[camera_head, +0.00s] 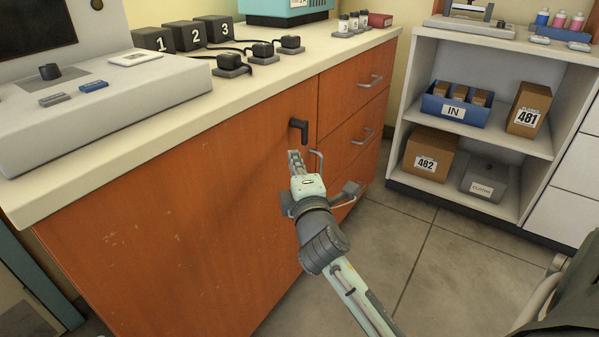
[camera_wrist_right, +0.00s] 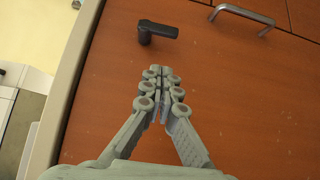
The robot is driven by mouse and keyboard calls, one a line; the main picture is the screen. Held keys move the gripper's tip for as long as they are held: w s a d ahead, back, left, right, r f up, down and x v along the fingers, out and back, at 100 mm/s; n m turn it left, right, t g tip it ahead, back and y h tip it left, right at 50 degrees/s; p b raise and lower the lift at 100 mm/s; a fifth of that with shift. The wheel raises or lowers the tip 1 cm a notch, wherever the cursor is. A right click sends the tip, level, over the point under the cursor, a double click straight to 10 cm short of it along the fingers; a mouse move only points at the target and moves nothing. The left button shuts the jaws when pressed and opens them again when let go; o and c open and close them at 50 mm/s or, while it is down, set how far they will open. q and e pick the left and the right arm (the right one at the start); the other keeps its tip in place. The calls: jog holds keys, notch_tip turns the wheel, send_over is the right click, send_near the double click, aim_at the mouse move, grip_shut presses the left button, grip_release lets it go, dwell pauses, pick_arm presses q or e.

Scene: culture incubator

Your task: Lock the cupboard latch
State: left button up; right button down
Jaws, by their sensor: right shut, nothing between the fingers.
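The black cupboard latch (camera_head: 299,129) is a small lever on the orange-brown cupboard front (camera_head: 190,220), just below the worktop. In the right wrist view the latch (camera_wrist_right: 157,31) has a round pivot and an arm that points to the right. My right gripper (camera_head: 294,157) is shut and empty. Its fingertips are just below the latch in the head view. In the right wrist view the fingertips (camera_wrist_right: 158,70) are together, with bare wood showing between them and the latch. My left gripper is not in view.
Metal drawer handles (camera_head: 370,81) stick out right of the latch. Numbered black boxes (camera_head: 188,37) and a grey device (camera_head: 100,90) stand on the worktop (camera_head: 265,72). A white shelf unit (camera_head: 480,42) with boxes stands at the right. The tiled floor (camera_head: 440,260) between is open.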

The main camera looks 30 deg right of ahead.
jog(key=shift+w+d, duration=0.95)
jog(key=shift+d, duration=0.2)
jog(key=shift+w+d, duration=0.9)
jog(key=shift+d, duration=0.25)
